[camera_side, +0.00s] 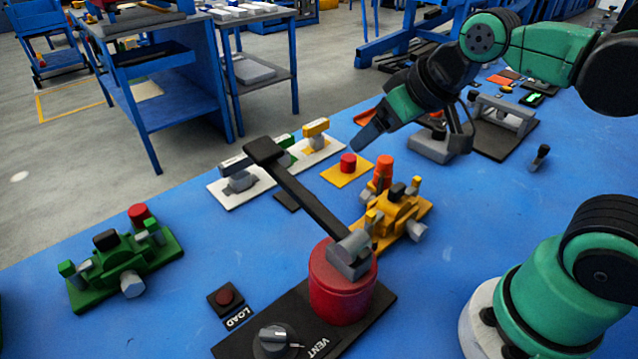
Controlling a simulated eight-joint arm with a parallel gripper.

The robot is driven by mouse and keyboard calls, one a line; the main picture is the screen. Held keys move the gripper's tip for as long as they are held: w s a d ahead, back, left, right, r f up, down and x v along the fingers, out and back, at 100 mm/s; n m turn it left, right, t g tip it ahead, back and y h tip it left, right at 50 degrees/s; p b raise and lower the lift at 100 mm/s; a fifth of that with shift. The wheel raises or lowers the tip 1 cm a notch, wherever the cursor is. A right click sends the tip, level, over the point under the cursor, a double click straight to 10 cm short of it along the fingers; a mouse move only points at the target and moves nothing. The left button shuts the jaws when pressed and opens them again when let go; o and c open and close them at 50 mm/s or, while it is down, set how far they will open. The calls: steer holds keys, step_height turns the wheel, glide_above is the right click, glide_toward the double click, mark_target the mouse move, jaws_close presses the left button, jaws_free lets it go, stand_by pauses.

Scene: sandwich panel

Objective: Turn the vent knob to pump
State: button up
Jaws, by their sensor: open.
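The vent knob (273,340) is a round dark grey dial with a pale bar across its top, at the bottom of the view. It sits on a black plate (236,345) beside the printed word VENT. The bar lies roughly sideways in the picture; the rest of the plate's lettering is cut off or unreadable, so I cannot tell which setting it points to. My gripper (365,140) is up at the upper middle, above the table's far side, well away from the knob. It is open and touches nothing that I can see.
A red cylinder (338,293) with a long black-handled lever (300,200) stands on the black plate, right behind the knob. Green (122,262) and yellow (398,212) clamp fixtures stand nearby. Blue tabletop is clear at left front.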

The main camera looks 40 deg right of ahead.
steer(key=a+n+g, duration=0.1)
steer(key=a+n, duration=0.3)
steer(key=a+r+n+g+y, duration=0.1)
steer(key=a+n+g, duration=0.1)
steer(key=a+n, duration=0.2)
steer(key=a+r+n+g, duration=0.1)
steer(key=a+n, duration=0.2)
steer(key=a, duration=0.1)
steer(key=shift+s+a+r+n+g, duration=0.1)
steer(key=shift+a+n+g, duration=0.2)
steer(key=shift+n+g, duration=0.1)
steer(key=s+a+n+g+h, duration=0.1)
steer(key=s+a+n+g, duration=0.3)
steer(key=a+n, duration=0.6)
glide_above(271, 331)
steer(key=shift+t, duration=0.4)
step_height(271, 331, down, 12)
steer(key=shift+w+f, duration=0.1)
steer(key=shift+s+f, duration=0.2)
steer(key=shift+f, duration=2.7)
jaws_close()
